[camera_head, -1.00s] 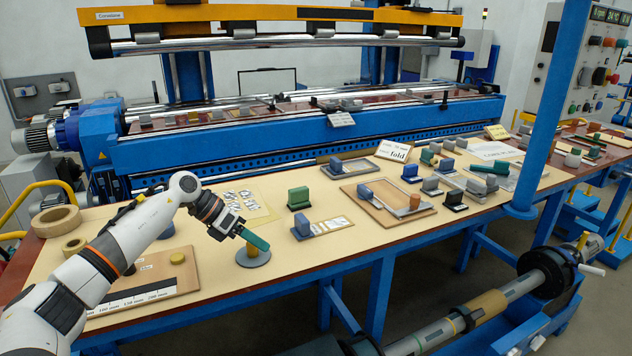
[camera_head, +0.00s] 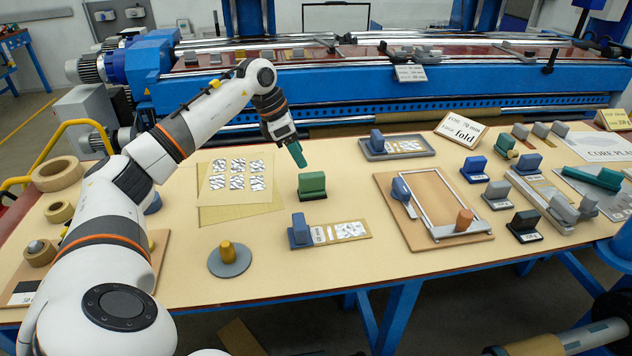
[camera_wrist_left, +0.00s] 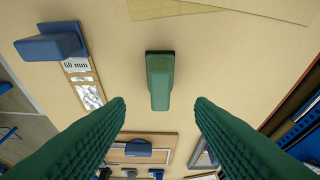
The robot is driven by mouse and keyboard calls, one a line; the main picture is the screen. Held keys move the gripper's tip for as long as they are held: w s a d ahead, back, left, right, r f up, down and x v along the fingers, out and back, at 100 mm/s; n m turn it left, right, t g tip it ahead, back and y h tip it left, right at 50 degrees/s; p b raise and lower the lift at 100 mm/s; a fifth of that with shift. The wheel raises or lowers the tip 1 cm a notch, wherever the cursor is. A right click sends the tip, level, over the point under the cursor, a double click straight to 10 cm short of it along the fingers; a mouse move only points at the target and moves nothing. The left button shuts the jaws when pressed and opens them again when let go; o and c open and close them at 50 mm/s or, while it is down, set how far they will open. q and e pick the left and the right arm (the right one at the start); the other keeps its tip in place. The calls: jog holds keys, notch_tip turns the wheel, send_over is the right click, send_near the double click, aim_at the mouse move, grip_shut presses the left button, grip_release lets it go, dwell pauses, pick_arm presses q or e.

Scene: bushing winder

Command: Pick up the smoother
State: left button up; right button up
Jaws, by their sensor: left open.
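A green block-shaped tool (camera_head: 312,184) with a dark base stands upright on the table; I take it to be the smoother, though no label on it is readable. In the left wrist view the green tool (camera_wrist_left: 160,76) lies ahead, centred between my finger lines. My left gripper (camera_head: 297,154) is in the air above and slightly behind it, pointing down, apart from it. Its two green ribbed fingers (camera_wrist_left: 160,104) are spread with nothing between them. My right gripper is not in view.
A patterned sheet (camera_head: 238,180) lies left, a grey disc with a yellow knob (camera_head: 229,261) front left. A framed board (camera_head: 388,213) lies further right. The blue machine (camera_head: 330,106) runs behind.

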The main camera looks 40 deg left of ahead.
aim_at(311, 174)
pick_arm(q)
jog(key=x, duration=0.3)
jog(key=shift+w, duration=0.1)
jog(key=p+x, duration=0.2)
jog(key=x, duration=0.3)
jog(key=shift+d, duration=0.1)
jog(key=shift+w+f, duration=0.15)
jog(key=shift+f, duration=0.05)
grip_shut()
